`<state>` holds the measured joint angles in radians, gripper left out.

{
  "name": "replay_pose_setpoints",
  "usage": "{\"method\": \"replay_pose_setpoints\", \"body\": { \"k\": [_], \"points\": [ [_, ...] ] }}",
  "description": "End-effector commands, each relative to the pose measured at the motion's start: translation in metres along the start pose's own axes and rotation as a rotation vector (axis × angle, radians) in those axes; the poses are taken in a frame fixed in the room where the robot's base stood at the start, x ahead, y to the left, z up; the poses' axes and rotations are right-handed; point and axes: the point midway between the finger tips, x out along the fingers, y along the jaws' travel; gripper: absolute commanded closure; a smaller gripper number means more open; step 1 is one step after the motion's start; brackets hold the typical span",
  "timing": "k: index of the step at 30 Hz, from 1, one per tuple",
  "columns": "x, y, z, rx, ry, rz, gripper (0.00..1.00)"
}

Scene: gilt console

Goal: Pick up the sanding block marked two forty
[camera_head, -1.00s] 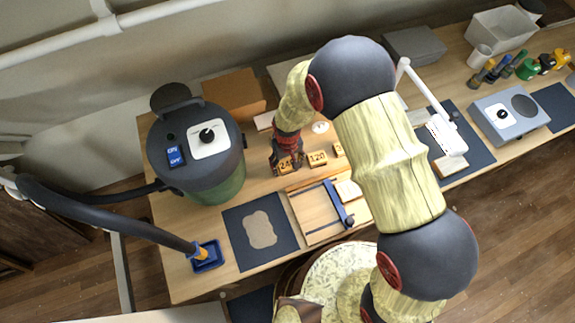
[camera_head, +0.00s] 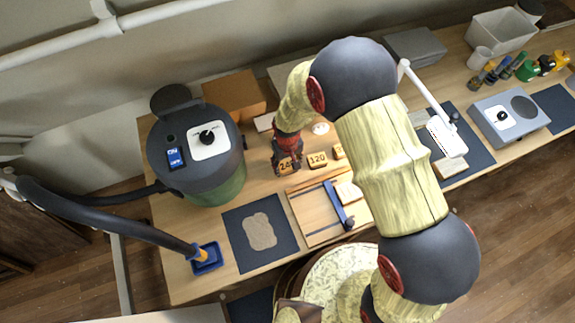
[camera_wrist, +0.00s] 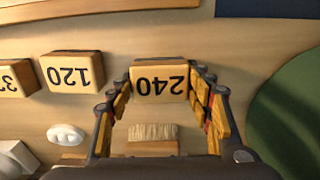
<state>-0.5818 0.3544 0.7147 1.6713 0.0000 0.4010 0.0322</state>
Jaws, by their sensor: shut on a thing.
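The sanding block marked 240 (camera_wrist: 160,82) sits between the two fingers of my gripper (camera_wrist: 162,92) in the wrist view, its number upside down there. In the head view the block (camera_head: 286,167) shows under my gripper (camera_head: 287,163), partly covered by the fingers. My gripper is shut on this block from both sides. I cannot tell whether the block is clear of the table. The block marked 120 (camera_head: 317,160) stands just to the right in the head view, apart from my gripper; it also shows in the wrist view (camera_wrist: 72,70).
A third block (camera_wrist: 14,78) stands beyond the 120 block. A brush (camera_wrist: 153,138) lies near my gripper. A large dark vacuum canister (camera_head: 196,150) stands left, and a wooden frame with a blue bar (camera_head: 315,212) lies in front. A grey box (camera_head: 413,46) is at the back.

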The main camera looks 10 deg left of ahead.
Motion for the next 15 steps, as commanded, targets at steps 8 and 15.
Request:
{"method": "replay_pose_setpoints", "body": {
  "k": [8,15],
  "points": [
    [-0.043,0.001,0.013,0.000,0.002,0.000,0.74],
    [-0.091,0.005,0.054,0.000,0.003,0.000,0.74]
  ]
}}
